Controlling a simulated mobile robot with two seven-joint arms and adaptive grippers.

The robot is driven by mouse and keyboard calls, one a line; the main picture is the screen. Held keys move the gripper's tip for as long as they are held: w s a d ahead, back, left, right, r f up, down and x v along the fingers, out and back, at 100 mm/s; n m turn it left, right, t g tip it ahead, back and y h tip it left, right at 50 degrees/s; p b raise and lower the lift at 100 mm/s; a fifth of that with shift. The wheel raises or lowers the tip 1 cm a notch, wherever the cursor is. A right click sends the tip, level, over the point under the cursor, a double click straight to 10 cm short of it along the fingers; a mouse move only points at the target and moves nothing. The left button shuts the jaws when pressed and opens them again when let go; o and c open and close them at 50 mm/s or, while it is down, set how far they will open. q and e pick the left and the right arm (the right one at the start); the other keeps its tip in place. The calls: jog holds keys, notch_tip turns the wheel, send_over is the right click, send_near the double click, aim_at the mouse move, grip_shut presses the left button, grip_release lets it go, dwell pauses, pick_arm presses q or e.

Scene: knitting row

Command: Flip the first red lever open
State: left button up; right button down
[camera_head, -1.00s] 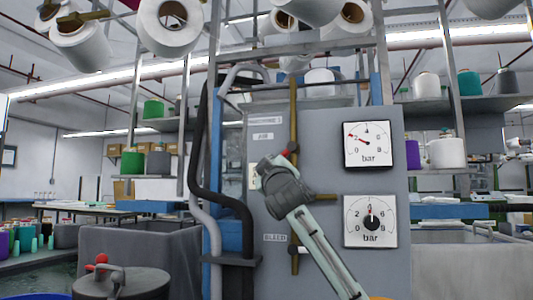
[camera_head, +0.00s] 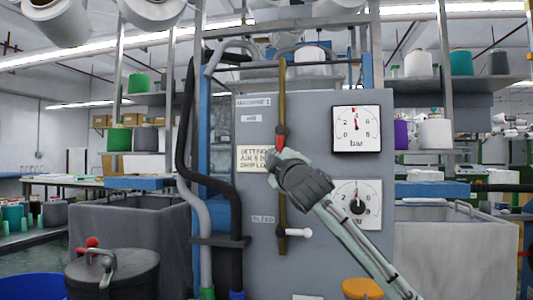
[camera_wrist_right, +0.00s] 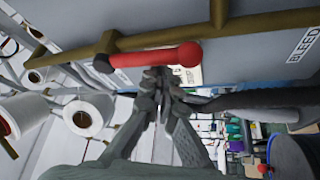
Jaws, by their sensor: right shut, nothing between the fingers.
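The red lever (camera_head: 280,143) sits on the vertical brass pipe (camera_head: 282,92) on the grey panel. It points down from its dark pivot, roughly along the pipe. In the right wrist view the red lever (camera_wrist_right: 145,58) ends in a red ball and runs nearly parallel to the brass pipe (camera_wrist_right: 260,25). My right gripper (camera_head: 272,162) is shut and empty, by the lever's lower end. In the right wrist view the gripper's fingertips (camera_wrist_right: 160,74) are beside the lever; I cannot tell if they touch. My left gripper is not in view.
A white lever (camera_head: 298,232) points right near the BLEED label (camera_head: 263,219). The upper gauge (camera_head: 356,129) has its needle near 4; my right arm partly covers the lower gauge (camera_head: 368,195). Black hoses (camera_head: 186,150) run left of the panel. A lidded pot (camera_head: 112,275) stands front left.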

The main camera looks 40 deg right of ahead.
jog(key=shift+s+d, duration=0.2)
jog(key=shift+s, duration=0.05)
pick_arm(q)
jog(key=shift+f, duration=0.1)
pick_arm(e)
jog(key=shift+s+d, duration=0.1)
jog(key=shift+d, duration=0.05)
dwell(0.4)
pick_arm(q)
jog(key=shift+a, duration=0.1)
